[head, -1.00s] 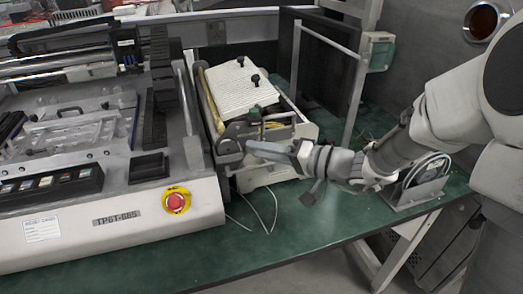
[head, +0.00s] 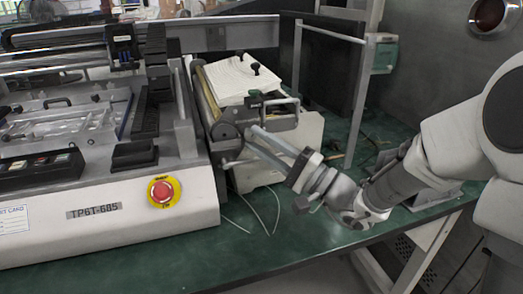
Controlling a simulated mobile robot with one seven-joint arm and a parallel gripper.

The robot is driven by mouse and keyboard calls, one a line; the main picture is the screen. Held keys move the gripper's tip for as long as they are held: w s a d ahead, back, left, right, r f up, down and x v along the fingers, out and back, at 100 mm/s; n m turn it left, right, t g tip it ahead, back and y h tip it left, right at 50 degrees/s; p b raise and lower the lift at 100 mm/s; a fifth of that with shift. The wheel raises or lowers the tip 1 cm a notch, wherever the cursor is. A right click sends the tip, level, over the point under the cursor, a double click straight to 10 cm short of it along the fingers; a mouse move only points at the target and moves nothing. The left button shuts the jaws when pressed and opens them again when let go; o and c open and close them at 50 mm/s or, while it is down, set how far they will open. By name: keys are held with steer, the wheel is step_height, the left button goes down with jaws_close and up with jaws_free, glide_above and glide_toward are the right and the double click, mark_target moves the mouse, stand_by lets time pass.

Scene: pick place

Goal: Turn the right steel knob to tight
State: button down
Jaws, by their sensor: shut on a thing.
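My gripper (head: 250,136) reaches in from the right, with its long pale fingers slanting up and left to the front of the small machine (head: 308,137). The fingertips are at the metal fittings on that front, beside a round grey end piece (head: 223,131). The gripper is shut on a small part there, which I take to be the right steel knob; the fingers hide most of it. I cannot make out how far it is turned. Two black knobs, one at the back (head: 255,68), stand on or by the white ribbed cover (head: 240,80).
A large bench machine with a red stop button (head: 161,191) fills the left. A metal frame (head: 358,105) stands behind on the right. Thin white wires (head: 277,208) lie on the green bench (head: 290,240). The front right bench strip is mostly clear.

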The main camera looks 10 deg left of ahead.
steer(key=shift+f+m+t+y, duration=0.15)
steer(key=shift+m+t+y, duration=0.15)
steer(key=shift+m+t, duration=0.75)
steer(key=shift+m, duration=0.35)
steer(key=c, duration=0.6)
jaws_free()
steer(key=p+v, duration=0.1)
steer(key=v, duration=1.6)
steer(key=shift+d, duration=0.2)
